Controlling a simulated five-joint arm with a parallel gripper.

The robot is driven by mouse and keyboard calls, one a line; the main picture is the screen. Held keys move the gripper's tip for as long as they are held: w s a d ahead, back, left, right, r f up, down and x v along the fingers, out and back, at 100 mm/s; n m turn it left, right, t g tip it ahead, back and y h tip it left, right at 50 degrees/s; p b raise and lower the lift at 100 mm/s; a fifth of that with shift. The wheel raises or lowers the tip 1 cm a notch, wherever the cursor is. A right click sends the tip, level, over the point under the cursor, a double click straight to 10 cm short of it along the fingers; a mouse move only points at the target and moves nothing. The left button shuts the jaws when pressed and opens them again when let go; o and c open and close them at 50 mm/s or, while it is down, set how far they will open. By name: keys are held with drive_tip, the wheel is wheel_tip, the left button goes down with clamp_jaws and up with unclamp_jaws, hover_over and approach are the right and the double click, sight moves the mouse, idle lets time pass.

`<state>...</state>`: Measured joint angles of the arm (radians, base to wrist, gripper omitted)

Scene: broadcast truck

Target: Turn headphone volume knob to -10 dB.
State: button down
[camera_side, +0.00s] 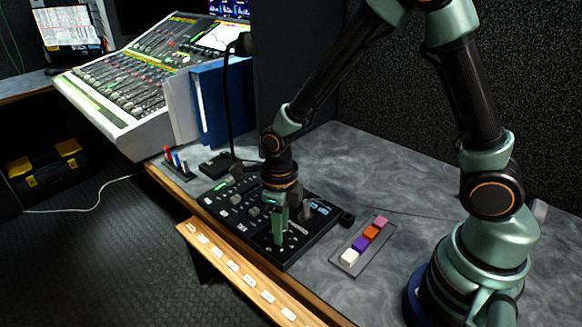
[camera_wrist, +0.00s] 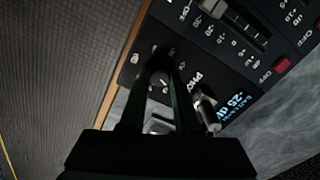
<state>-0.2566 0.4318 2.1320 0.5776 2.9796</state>
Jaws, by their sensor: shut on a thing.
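The black control panel (camera_side: 308,238) lies on the grey desk with knobs, faders and a small blue-lit display (camera_side: 321,207). My gripper (camera_side: 280,241) points down at the panel's near end, its fingers shut on a small dark knob. The wrist view shows the fingertips of my gripper (camera_wrist: 163,56) closed around the knob beside the PHONES lettering (camera_wrist: 194,84). The display (camera_wrist: 232,106) shows lit characters turned in the picture, too small to read surely. Scale marks around the knob are mostly hidden.
A silver part (camera_wrist: 206,112) stands close to the right finger. A fader cap (camera_wrist: 214,8) and a red button (camera_wrist: 282,65) sit farther along. A tray (camera_side: 344,271) with several coloured blocks lies right of the panel. A wooden ledge (camera_side: 215,248) runs along the front.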

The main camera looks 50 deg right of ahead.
idle(0.4)
drive_tip(key=c, duration=0.6)
unclamp_jaws()
wheel_tip(320, 180, up, 12)
drive_tip(key=shift+r, duration=0.1)
